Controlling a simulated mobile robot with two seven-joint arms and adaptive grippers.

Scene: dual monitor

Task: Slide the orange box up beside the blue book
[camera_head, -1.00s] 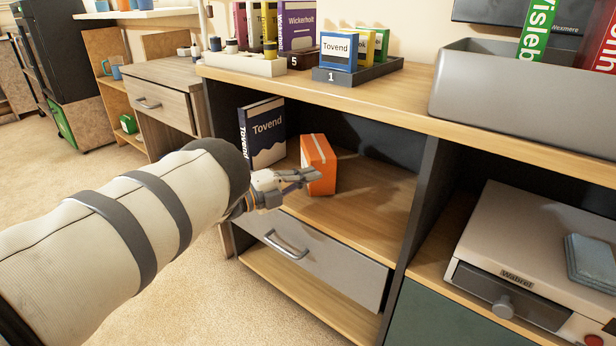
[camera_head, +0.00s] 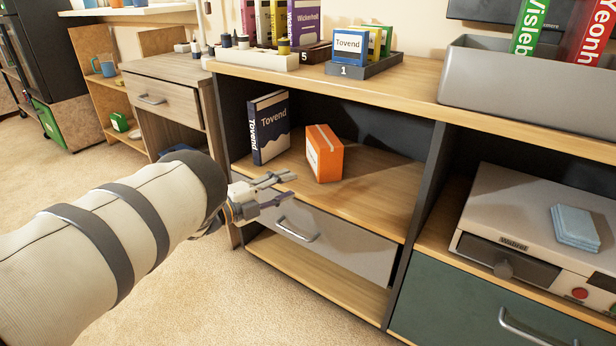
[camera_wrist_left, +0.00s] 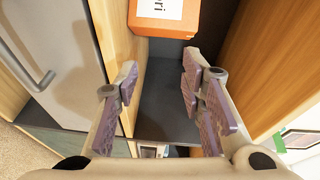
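The orange box (camera_head: 330,160) stands upright on the upper shelf of the open cabinet, a white label on its left face. The blue book (camera_head: 270,128), marked Tovend, stands upright to its left and further back, with a gap between them. My left gripper (camera_head: 292,185) is open and empty, in front of the shelf's front edge and left of the box, apart from it. In the left wrist view the box (camera_wrist_left: 165,15) shows at the top, beyond my spread fingers (camera_wrist_left: 160,85), with part of it cut off. My right gripper is not in view.
Below the shelf is a grey drawer (camera_head: 325,243) with a bar handle. A dark upright panel (camera_head: 420,210) bounds the shelf on the right. The cabinet top (camera_head: 400,92) is above. The shelf is bare right of the box (camera_head: 375,195).

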